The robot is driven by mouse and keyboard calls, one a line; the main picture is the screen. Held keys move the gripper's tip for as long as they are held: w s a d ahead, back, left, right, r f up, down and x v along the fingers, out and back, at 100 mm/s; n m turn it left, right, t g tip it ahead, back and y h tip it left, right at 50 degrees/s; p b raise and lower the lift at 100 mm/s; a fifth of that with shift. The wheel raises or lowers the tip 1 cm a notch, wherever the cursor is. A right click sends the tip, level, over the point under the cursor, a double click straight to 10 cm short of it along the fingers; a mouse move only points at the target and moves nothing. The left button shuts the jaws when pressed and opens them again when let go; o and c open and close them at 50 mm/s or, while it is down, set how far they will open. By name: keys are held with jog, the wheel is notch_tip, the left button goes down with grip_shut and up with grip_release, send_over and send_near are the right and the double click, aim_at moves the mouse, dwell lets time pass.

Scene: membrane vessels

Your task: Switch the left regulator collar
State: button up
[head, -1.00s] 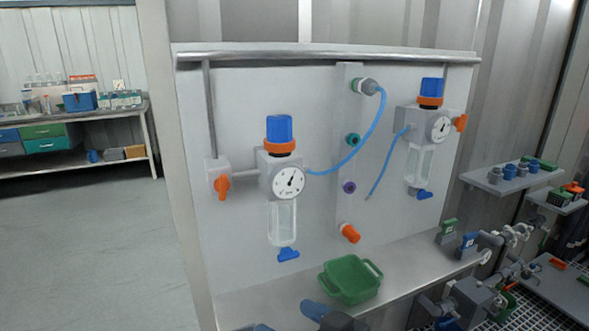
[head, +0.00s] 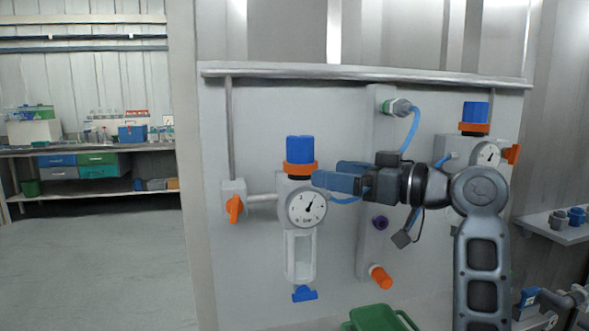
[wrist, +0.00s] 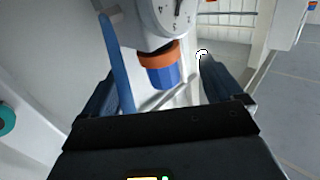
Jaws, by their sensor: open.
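The left regulator has an upright blue knob (head: 300,149) with an orange collar (head: 301,170) below it, above a round pressure gauge (head: 306,208) and a clear bowl (head: 300,256). My gripper (head: 327,177) comes in from the right at collar height, its blue fingers close to the collar's right side. In the wrist view the picture is upside down. There the orange collar (wrist: 158,55) and blue knob (wrist: 163,77) appear between my spread fingers. I see no grip on either part. Actual contact cannot be told.
A blue hose (head: 413,128) runs from the panel's upper port behind my gripper. An orange-handled valve (head: 235,208) is left of the regulator. The right regulator (head: 475,125) is partly behind my arm. A green tray (head: 376,320) is below. The floor at left is clear.

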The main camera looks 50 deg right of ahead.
aim_at(313, 155)
jog(key=shift+w+d+r+n, duration=0.15)
jog(key=shift+w+r+n, duration=0.2)
jog(key=shift+r, duration=0.2)
jog(key=shift+w+a+p, duration=0.15)
jog(key=shift+w+a, duration=0.1)
jog(key=shift+w, duration=1)
jog(key=shift+w+a+p, duration=0.15)
jog(key=shift+w+a, duration=0.05)
jog(key=shift+w, duration=1.05)
jog(key=shift+w+a+p, duration=0.15)
jog(key=shift+w+a, duration=0.1)
jog(key=shift+w, duration=1)
jog(key=c, duration=1.4)
jog(key=shift+r+p, duration=0.45)
jog(key=shift+r, duration=0.4)
jog(key=o, duration=1.4)
jog(key=shift+f, duration=0.1)
